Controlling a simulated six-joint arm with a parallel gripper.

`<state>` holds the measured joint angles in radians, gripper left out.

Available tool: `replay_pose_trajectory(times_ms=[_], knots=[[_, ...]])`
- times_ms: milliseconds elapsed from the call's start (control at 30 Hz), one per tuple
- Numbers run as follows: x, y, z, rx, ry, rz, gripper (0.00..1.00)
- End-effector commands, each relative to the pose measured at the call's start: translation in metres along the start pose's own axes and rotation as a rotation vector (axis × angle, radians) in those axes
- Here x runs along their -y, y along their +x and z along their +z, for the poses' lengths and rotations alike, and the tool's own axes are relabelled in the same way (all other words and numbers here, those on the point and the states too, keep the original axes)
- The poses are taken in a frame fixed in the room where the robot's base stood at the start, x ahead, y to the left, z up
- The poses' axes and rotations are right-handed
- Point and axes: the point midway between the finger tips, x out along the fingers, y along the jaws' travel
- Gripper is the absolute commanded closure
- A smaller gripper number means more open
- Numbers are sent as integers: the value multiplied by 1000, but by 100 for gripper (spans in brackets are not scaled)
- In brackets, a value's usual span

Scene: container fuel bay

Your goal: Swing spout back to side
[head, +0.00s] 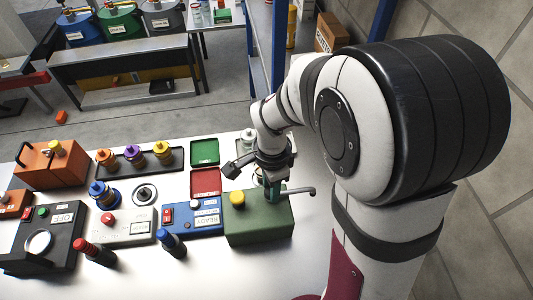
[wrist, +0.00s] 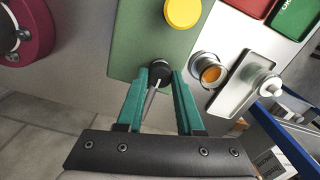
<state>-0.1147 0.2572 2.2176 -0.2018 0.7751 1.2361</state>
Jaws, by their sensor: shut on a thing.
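The green fuel container (head: 258,222) stands at the right end of the white table, with a yellow cap (head: 237,199) on top. Its thin grey spout (head: 303,191) points right in the head view, out past the container's edge. In the wrist view the green top (wrist: 135,40) shows the yellow cap (wrist: 183,12) and the spout's black pivot (wrist: 160,70). My gripper (wrist: 162,76) has its green fingers on either side of the pivot and the spout (wrist: 150,101), shut on the spout. In the head view my gripper (head: 270,195) is over the container's top; its fingertips are partly hidden.
A metal cup with orange contents (wrist: 210,72) stands close beside the container. A pale tray (wrist: 238,90) with a white-topped item lies beyond it. A blue READY box (head: 205,220) adjoins the container's left. Red (head: 205,182) and green (head: 204,152) trays lie behind.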

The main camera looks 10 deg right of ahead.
Motion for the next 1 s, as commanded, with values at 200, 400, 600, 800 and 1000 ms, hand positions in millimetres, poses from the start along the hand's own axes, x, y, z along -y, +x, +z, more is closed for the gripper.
replay_pose_trajectory(times_ms=[200, 400, 600, 800, 1000], knots=[[0, 0, 0, 1, 4, 0, 100], [0, 0, 0, 1, 4, 0, 52], [0, 0, 0, 1, 3, 0, 34], [0, -1, 0, 0, 2, -1, 34], [2, -38, 0, -1, 3, -8, 34]])
